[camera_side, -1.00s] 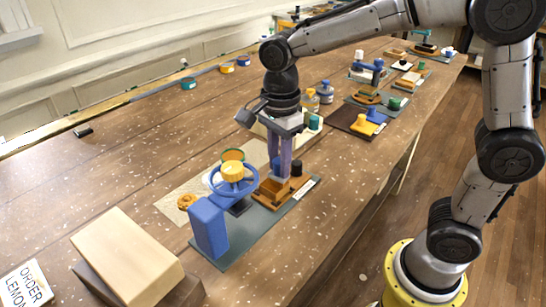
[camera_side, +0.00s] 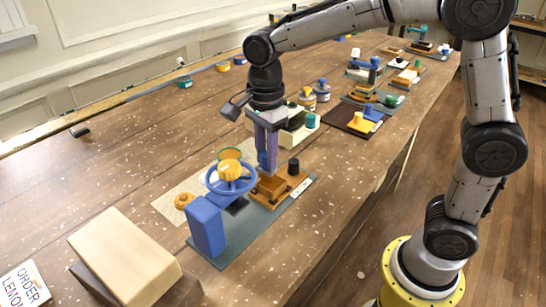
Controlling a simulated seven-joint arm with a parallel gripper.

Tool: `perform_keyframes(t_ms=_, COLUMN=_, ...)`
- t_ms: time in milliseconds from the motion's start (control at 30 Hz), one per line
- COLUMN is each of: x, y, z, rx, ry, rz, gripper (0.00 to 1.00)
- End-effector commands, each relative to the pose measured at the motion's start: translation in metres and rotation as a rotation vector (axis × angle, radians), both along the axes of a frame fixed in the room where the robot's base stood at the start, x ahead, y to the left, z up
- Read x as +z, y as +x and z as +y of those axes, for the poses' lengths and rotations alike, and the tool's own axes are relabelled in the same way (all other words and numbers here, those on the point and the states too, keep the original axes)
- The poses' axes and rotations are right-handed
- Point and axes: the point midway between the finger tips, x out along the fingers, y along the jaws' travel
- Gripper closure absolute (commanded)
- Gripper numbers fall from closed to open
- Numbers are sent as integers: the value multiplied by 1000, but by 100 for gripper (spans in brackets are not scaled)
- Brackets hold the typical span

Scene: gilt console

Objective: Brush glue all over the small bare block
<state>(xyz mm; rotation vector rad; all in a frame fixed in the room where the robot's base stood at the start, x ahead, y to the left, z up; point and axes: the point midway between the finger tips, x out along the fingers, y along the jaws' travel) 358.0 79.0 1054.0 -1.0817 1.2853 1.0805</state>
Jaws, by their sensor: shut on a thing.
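My gripper (camera_side: 267,163) points straight down, with its purple fingers shut on a small blue handle (camera_side: 263,160), probably the brush. Its lower end is hidden or too small to make out. Just below the fingertips, a small orange-brown block (camera_side: 270,186) sits on a brown wooden board (camera_side: 290,182). I cannot tell whether the brush touches the block, or whether the block bears glue.
A blue press (camera_side: 207,226) with a blue handwheel (camera_side: 214,185) stands close to the left on a grey mat (camera_side: 240,238). A black knob (camera_side: 293,166) rises right of the block. Bottles (camera_side: 321,90) stand behind. A large pale box (camera_side: 124,255) lies at front left.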

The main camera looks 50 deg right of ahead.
Motion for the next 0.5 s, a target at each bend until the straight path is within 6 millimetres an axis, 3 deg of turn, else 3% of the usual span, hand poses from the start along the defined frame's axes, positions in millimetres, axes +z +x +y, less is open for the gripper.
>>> perform_keyframes(t_ms=267, x=0, y=6, z=11, rx=2, ry=0, rz=1, gripper=100)
perform_keyframes(t_ms=500, x=-1, y=-10, z=10, rx=1, ry=0, rz=1, gripper=100)
